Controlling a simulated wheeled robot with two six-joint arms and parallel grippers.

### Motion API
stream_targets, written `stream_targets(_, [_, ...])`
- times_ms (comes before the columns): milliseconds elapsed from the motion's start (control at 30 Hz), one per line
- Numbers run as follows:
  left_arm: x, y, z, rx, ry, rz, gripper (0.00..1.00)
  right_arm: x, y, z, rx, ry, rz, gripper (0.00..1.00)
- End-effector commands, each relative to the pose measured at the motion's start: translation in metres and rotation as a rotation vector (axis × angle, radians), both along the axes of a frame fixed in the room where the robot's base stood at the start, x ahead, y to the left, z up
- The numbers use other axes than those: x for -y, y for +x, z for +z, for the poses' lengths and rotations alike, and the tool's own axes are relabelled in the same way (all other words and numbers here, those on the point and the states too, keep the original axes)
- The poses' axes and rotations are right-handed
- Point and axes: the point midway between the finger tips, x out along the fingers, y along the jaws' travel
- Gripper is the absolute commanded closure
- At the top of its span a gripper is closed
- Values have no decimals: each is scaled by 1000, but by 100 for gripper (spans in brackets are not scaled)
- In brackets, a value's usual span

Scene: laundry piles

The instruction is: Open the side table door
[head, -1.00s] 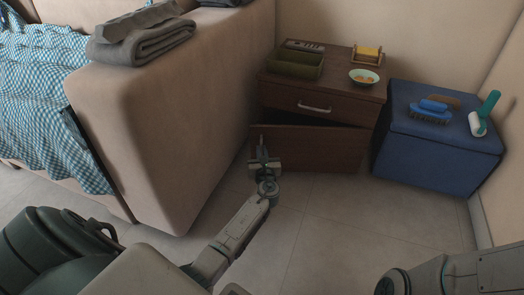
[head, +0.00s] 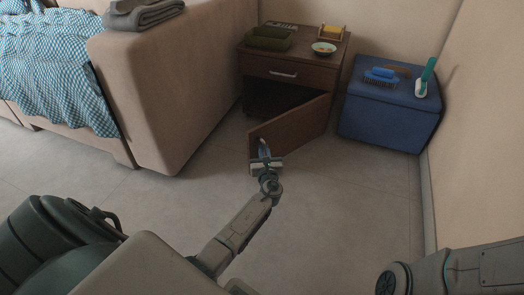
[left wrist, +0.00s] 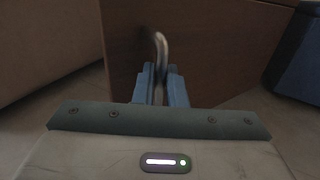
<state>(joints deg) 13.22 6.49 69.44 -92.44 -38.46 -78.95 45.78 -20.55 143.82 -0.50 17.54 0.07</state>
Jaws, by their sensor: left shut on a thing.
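The brown side table (head: 252,65) stands against the back wall beside the sofa. Its lower door (head: 303,127) stands well open, hinged on the right and swung out toward me, with the dark inside showing on the left. My left gripper (head: 264,152) is at the free edge of the door. In the left wrist view its two blue fingers (left wrist: 160,82) are shut on the metal door handle (left wrist: 160,48), with the brown door panel (left wrist: 215,40) right behind. The drawer (head: 283,72) above is shut. My right gripper is out of view; only part of that arm shows at the lower right.
The beige sofa (head: 170,90) stands close on the left. A blue storage box (head: 388,118) with brushes (head: 381,76) and a lint roller (head: 426,78) stands on the right. A bowl (head: 324,48) and trays are on the tabletop. The tiled floor in front is clear.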

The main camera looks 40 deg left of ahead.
Motion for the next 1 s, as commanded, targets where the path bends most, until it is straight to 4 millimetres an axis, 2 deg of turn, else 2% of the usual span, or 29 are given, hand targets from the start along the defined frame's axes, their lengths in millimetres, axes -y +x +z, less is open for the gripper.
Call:
stream_targets(33, [6,9,7,10,-4,-20,100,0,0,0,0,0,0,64])
stream_targets(533, [6,9,7,11,-2,-19,100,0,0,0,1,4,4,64])
stream_targets(567, [6,9,7,11,-2,-19,83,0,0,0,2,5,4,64])
stream_targets(633, [5,9,7,10,-2,-19,70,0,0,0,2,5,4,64])
stream_targets(1000, [2,6,6,7,1,-13,68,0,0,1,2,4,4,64])
